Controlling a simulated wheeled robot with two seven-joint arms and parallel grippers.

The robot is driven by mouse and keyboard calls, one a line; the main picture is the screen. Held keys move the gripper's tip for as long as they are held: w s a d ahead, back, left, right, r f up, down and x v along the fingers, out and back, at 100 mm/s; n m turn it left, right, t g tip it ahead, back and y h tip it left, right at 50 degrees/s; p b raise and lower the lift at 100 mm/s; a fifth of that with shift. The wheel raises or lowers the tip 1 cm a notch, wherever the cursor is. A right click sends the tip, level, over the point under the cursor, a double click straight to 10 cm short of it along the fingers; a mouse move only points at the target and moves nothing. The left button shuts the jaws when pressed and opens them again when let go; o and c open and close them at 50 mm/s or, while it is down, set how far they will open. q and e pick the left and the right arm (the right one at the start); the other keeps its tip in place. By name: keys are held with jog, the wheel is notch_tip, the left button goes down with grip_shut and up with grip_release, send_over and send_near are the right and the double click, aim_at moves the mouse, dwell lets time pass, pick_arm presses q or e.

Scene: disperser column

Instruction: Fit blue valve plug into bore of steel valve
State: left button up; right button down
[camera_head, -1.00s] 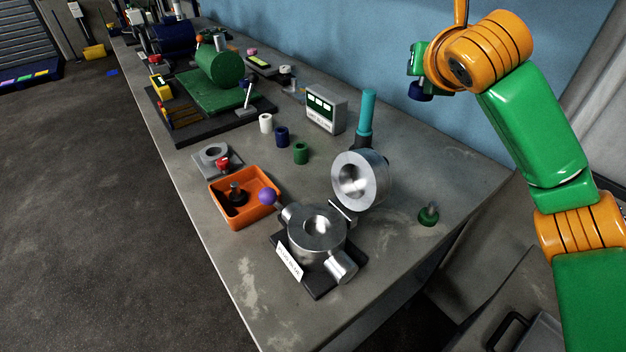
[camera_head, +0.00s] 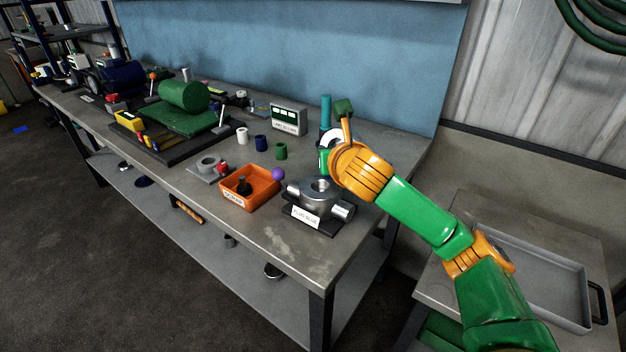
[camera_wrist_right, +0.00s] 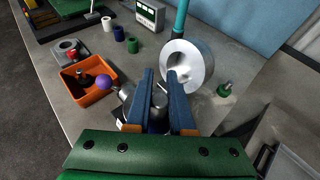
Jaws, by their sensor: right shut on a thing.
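The steel valve (camera_head: 318,198) sits on a dark base with a white label near the bench's front right corner. Its bore (camera_head: 320,186) faces up. Its round steel bonnet (camera_wrist_right: 187,67) stands swung open behind it. My right gripper (camera_wrist_right: 160,72) is over the valve area, in front of and left of the bonnet in its wrist view. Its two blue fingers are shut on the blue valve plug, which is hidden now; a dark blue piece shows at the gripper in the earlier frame. I cannot tell its height above the bore. My left gripper is not in view.
An orange bin (camera_head: 250,195) with a black plug and a purple ball (camera_head: 278,174) are close left of the valve. White, blue and green sleeves (camera_head: 261,143) stand behind. A green stemmed piece (camera_wrist_right: 224,89) is right of the bonnet. A teal handle (camera_head: 325,112) rises behind.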

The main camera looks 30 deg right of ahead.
send_over(316, 179)
jog(key=f, duration=0.6)
jog(key=shift+s+d, duration=0.15)
jog(key=shift+d, duration=0.05)
notch_tip(316, 179, down, 3)
jog(key=shift+d+f, duration=0.1)
jog(key=shift+d, duration=0.05)
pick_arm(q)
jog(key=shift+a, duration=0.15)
pick_arm(e)
jog(key=shift+f, duration=0.15)
jog(key=c, duration=0.9)
grip_release()
jog(key=shift+a+f, duration=0.1)
jog(key=shift+a, duration=0.1)
jog(key=shift+o, duration=0.6)
jog(key=shift+a, duration=0.2)
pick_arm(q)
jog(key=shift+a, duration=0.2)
pick_arm(e)
jog(key=shift+f, duration=0.1)
jog(key=shift+d, duration=0.1)
